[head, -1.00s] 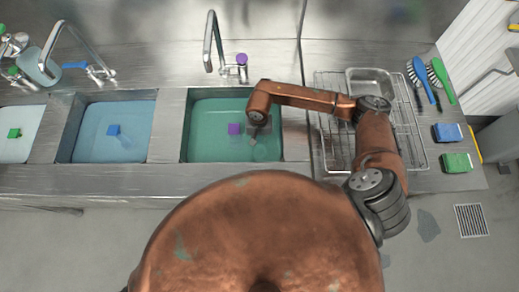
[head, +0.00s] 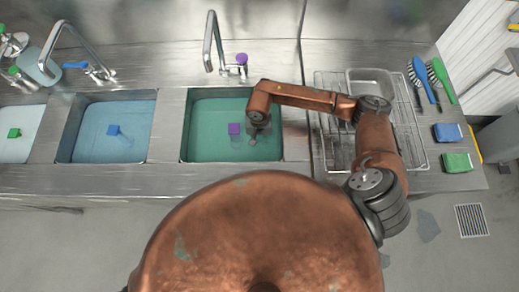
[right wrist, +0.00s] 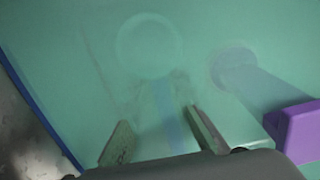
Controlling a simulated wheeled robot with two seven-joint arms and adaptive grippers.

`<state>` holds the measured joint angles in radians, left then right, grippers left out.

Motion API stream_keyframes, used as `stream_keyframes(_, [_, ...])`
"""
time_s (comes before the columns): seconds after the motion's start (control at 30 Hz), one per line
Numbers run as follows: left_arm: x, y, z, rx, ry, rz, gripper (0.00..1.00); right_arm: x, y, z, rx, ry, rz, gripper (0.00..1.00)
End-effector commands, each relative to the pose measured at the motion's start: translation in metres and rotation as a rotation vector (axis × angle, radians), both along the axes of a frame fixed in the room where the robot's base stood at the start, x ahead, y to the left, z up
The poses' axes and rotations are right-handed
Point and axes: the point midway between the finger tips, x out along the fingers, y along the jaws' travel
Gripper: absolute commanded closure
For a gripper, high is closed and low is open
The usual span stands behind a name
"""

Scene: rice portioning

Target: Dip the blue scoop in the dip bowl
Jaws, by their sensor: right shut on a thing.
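My right gripper (head: 255,139) is low over the green-water basin (head: 190,125), right of a purple block (head: 234,128). In the right wrist view its two fingers (right wrist: 162,140) stand either side of a faint bluish strip (right wrist: 167,118), which leads toward a pale round outline (right wrist: 150,45). This looks like the blue scoop, held by its handle, but it is blurred and nearly the colour of the water. The purple block also shows at the right of the wrist view (right wrist: 300,135). I cannot make out a separate dip bowl. My left gripper is out of view.
A blue-water basin (head: 64,145) with a blue block (head: 113,130) and a pale basin with a green block (head: 14,133) lie to the left. Taps (head: 212,45) stand behind. A wire rack (head: 335,150), brushes (head: 421,77) and sponges (head: 448,132) are at the right.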

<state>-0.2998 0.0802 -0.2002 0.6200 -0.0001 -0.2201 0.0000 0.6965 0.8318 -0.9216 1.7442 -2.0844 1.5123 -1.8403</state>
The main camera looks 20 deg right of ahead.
Motion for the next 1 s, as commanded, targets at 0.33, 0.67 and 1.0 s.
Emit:
stream_keyframes(0.33, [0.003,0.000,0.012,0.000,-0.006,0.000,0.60,0.000,-0.001,0.025,-0.001,-0.002,0.000,1.00])
stream_keyframes(0.67, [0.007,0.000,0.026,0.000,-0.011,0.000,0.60,0.000,0.000,0.057,0.001,-0.001,0.001,1.00])
stream_keyframes(1.0, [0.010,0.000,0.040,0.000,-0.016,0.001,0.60,0.000,0.000,0.089,-0.001,-0.002,0.000,1.00])
